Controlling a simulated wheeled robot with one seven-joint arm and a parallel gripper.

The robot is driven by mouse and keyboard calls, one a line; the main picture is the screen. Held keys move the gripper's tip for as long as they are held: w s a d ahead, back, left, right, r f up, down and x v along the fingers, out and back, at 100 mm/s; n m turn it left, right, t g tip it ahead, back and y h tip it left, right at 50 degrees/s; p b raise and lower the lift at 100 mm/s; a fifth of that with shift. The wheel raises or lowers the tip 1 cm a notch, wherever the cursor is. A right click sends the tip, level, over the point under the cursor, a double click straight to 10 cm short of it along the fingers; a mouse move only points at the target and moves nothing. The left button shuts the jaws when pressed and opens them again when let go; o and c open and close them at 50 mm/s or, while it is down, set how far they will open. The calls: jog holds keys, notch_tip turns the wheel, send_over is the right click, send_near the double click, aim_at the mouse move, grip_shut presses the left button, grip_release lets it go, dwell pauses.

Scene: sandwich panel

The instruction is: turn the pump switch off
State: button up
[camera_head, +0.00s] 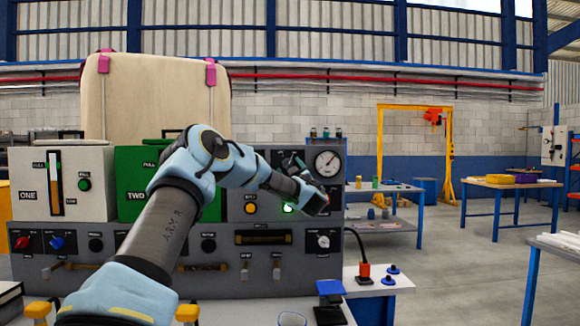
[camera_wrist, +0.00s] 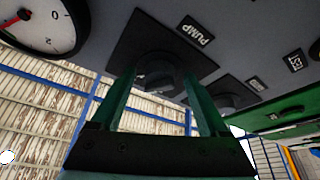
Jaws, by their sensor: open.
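The pump switch (camera_wrist: 158,66) is a dark round knob on a black square plate beside the PUMP label (camera_wrist: 195,30) in the wrist view. My gripper (camera_wrist: 160,80) is open, with one green finger on each side of the knob in that view. I cannot tell whether the fingers touch it. The knob's setting is too dark to read. In the head view my gripper (camera_head: 313,201) is at the panel's upper right, and the pump switch is not clearly visible behind my arm.
A white dial gauge (camera_head: 327,163) is right of my gripper, and a lit green lamp (camera_head: 288,208) is just below left. A second dark knob (camera_wrist: 230,96) is close to the right finger in the wrist view. A lower knob (camera_head: 323,241) sits below my gripper.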

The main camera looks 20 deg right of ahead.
jog(key=shift+c, duration=0.4)
grip_shut()
